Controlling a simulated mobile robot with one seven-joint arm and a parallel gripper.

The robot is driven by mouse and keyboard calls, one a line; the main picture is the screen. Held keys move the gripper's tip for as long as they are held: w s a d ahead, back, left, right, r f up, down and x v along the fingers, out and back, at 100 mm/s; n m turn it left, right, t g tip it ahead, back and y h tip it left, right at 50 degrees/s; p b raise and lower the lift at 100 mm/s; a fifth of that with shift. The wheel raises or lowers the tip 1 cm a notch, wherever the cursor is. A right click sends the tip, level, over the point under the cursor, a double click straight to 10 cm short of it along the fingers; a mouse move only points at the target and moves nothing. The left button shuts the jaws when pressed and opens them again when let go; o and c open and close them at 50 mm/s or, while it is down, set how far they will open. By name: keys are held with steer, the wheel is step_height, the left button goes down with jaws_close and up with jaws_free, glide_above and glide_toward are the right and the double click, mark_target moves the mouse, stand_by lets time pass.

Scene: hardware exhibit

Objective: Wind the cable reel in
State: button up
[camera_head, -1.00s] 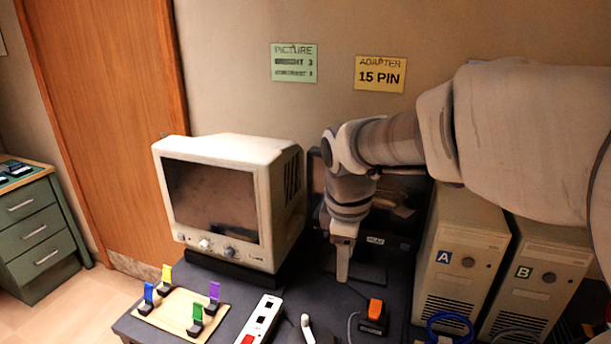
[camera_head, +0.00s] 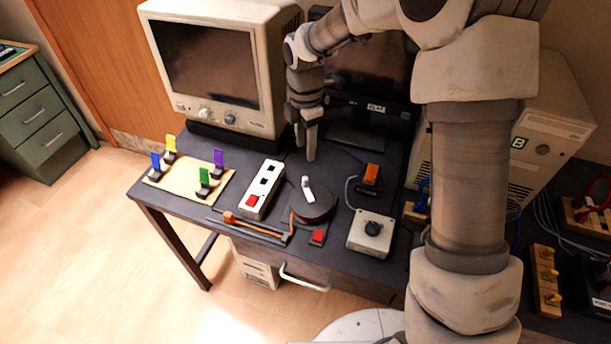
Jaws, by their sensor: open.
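The cable reel (camera_head: 312,206) is a dark round drum on the dark table, with a white crank handle (camera_head: 307,188) standing on its top. An orange cable (camera_head: 262,225) runs from the reel leftward along the table to an orange plug (camera_head: 229,217). A red button (camera_head: 317,237) sits at the reel's front. My gripper (camera_head: 311,146) points down above the table, behind the reel and apart from it. It is open and empty, though the gap between its fingers hardly shows.
A power strip (camera_head: 263,189) lies left of the reel. A grey box with a black knob (camera_head: 371,232) and an orange-topped piece (camera_head: 371,174) are at right. A CRT monitor (camera_head: 212,68) stands behind left, a dark monitor (camera_head: 370,75) behind. A board with coloured tabs (camera_head: 190,184) is at left.

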mark_target(306, 178)
step_height(306, 178, down, 12)
steer(key=shift+b, duration=0.3)
steer(key=shift+c, duration=0.2)
jaws_close()
